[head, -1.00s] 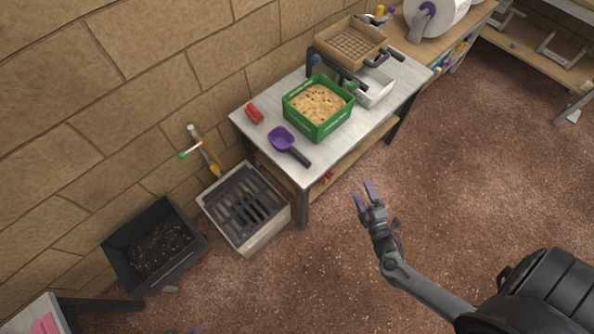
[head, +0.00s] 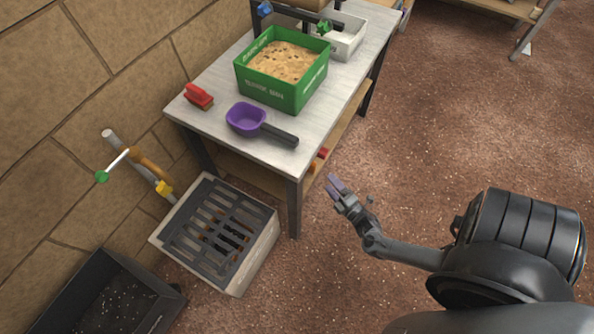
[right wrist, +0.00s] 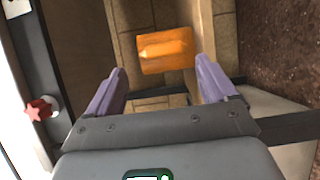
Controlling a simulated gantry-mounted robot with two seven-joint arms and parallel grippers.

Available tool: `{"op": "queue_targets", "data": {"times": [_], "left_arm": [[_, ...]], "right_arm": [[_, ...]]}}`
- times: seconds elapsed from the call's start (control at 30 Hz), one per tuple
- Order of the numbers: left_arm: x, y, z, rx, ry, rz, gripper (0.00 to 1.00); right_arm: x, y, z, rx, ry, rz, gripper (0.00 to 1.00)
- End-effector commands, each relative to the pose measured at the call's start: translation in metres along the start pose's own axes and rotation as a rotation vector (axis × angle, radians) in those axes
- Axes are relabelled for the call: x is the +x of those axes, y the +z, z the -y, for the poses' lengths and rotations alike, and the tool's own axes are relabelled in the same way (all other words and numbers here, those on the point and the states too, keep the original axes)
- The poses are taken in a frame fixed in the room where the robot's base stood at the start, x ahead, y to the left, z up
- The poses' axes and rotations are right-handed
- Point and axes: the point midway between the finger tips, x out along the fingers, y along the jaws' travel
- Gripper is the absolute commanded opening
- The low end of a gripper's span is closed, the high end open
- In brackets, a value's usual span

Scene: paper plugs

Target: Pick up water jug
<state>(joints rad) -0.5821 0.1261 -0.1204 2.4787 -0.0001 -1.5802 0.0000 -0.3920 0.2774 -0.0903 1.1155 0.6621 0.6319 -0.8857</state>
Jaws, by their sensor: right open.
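I cannot make out a water jug for certain in either view. My right gripper (head: 336,184) is open and empty, out in front of the workbench's near leg, over the brown floor. In the right wrist view its two purple fingers (right wrist: 160,75) stand apart. Beyond them, between the fingertips, is an orange object (right wrist: 166,50) with a paler mark on its face; I cannot tell whether it is the jug. My left gripper is not in view.
The workbench (head: 222,85) holds a green bin (head: 283,95) of tan material, a purple scoop (head: 246,119) and a red brush-like item (head: 198,96). A grated box (head: 258,262) and black tub (head: 150,308) stand left. A red knob (right wrist: 40,108) shows in the wrist view.

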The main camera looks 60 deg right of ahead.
Motion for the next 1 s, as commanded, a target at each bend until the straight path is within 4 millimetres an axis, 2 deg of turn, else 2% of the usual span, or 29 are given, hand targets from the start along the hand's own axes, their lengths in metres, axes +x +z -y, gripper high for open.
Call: {"op": "queue_targets", "data": {"times": [0.03, 0.17, 0.4, 0.67, 1.0], "left_arm": [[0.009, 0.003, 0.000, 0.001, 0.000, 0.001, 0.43], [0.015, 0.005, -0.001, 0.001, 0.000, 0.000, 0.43], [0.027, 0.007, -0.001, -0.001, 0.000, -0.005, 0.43], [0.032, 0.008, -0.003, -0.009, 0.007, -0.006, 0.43], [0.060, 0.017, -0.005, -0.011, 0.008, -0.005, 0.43]], "right_arm": [[0.002, -0.001, 0.008, 0.001, 0.003, 0.000, 0.85], [0.013, -0.001, 0.011, 0.002, 0.007, 0.000, 0.85], [0.044, -0.001, 0.011, 0.002, 0.007, -0.001, 0.85], [0.061, -0.002, 0.009, 0.003, 0.006, 0.000, 0.85], [0.099, -0.003, 0.008, 0.002, 0.007, -0.001, 0.85]]}}
